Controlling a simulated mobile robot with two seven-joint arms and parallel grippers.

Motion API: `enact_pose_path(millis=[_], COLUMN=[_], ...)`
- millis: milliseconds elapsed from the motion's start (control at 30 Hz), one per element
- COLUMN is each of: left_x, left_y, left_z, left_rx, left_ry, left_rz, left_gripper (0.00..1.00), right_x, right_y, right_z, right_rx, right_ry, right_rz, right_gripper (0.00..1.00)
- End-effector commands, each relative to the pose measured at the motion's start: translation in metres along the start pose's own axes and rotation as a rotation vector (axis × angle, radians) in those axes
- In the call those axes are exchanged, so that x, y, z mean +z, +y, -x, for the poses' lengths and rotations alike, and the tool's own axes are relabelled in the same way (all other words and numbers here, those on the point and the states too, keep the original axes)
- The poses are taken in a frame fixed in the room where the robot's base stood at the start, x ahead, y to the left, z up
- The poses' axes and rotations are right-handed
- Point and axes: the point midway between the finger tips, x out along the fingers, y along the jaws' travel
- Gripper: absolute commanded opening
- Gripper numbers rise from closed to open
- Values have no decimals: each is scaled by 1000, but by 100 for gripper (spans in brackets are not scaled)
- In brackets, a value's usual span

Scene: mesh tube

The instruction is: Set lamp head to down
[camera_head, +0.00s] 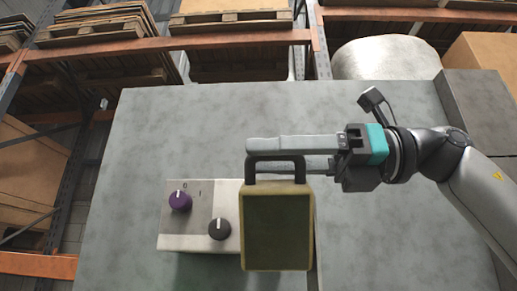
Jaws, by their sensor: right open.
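The lamp head (277,232) is a flat, dark olive panel with a yellowish frame, front and centre in the head view. A dark handle (276,157) stands up from its top edge. My right gripper (252,156) comes in from the right with its two long grey fingers pointing left. It is open, with one finger showing above the handle's top bar and the other partly behind the handle. I cannot tell whether a finger touches the handle. The lamp's mount is hidden. My left gripper is not in view.
A pale box (199,243) with a purple knob (180,201) and a black knob (220,229) sits left of the lamp head and partly behind it. The grey tabletop (190,125) is clear behind them. Pallet racks (165,45) stand beyond the table.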

Motion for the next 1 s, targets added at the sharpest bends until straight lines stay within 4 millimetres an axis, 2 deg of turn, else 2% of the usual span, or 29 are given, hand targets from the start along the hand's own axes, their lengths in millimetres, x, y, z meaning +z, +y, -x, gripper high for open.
enact_pose_path(millis=[167, 467, 900, 1000], left_x=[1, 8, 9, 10], left_y=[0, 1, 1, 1], left_z=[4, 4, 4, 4], left_rx=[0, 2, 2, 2], left_ry=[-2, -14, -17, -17], left_rz=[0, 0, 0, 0], left_gripper=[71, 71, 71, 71], right_x=[0, 0, 0, 0], right_y=[0, 0, 0, 0], right_z=[-15, -17, -17, -16], right_rx=[1, 0, 0, 1], right_ry=[1, 0, 0, 0], right_rz=[-1, -1, 0, 0], right_gripper=[47, 47, 0, 0])
